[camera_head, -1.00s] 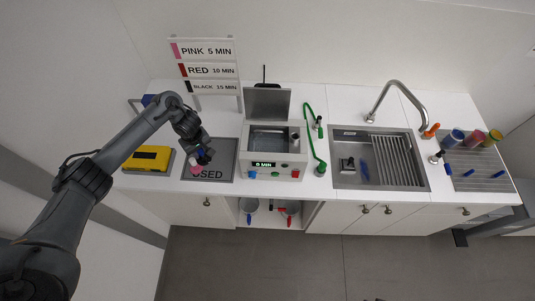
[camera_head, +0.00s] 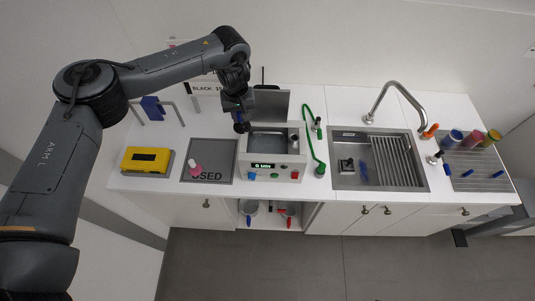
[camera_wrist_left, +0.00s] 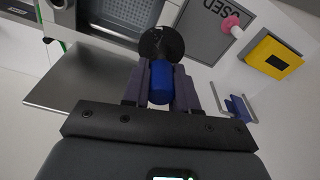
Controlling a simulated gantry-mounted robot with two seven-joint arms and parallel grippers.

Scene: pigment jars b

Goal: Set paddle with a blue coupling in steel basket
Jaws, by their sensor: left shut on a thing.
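My left gripper (camera_head: 239,117) is shut on the blue coupling (camera_wrist_left: 160,88) of a paddle with a round black head (camera_wrist_left: 161,43). The head points away from the fingers. In the head view my gripper holds the paddle above the left edge of the box-shaped bath (camera_head: 273,172), whose lid (camera_head: 270,104) stands open. The bath's steel-coloured inside (camera_head: 269,141) shows, and part of it shows at the top of the left wrist view; I cannot clearly make out a separate basket in it. My right gripper is not in view.
A pink-headed paddle (camera_head: 196,167) stands on the grey USED mat (camera_head: 222,152). A yellow box (camera_head: 146,160) is left of it, a blue item on a stand (camera_head: 153,107) behind. A green hose (camera_head: 310,138), then a sink (camera_head: 346,182) with faucet, lie right of the bath.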

